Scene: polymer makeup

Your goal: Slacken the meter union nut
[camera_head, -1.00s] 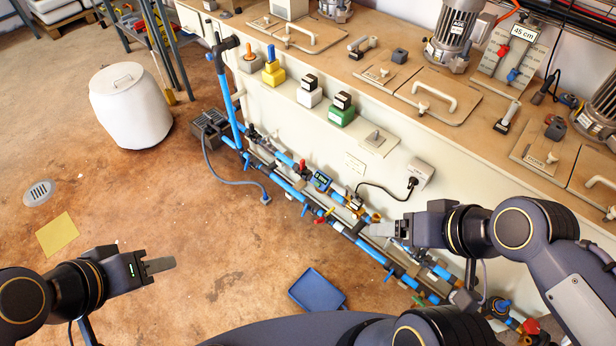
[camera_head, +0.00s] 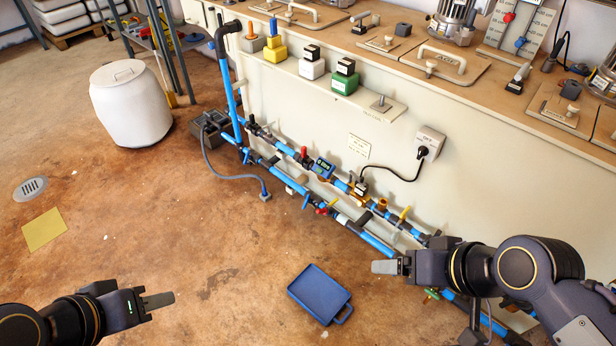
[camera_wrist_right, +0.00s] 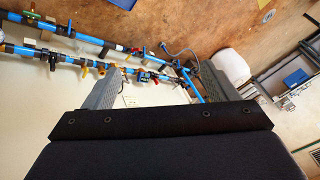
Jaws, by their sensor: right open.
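The meter (camera_head: 322,168) is a small blue unit with a dark display, set in the upper blue pipe line along the bench front. It also shows in the right wrist view (camera_wrist_right: 147,77). The union nut itself is too small to make out clearly beside it. My right gripper (camera_head: 385,267) is to the right of and below the meter in the head view, apart from it. In the right wrist view its two fingers (camera_wrist_right: 157,88) stand wide apart with nothing gripped. My left gripper (camera_head: 158,300) is over the floor at lower left, seen edge-on, with no object visible in it.
A blue tray (camera_head: 320,294) lies on the floor before the pipes. A black cable runs from a wall socket box (camera_head: 430,142) to a brass fitting (camera_head: 360,188). Red and yellow valve handles stick out from the pipes. A white drum (camera_head: 130,105) stands at left; the floor between is mostly free.

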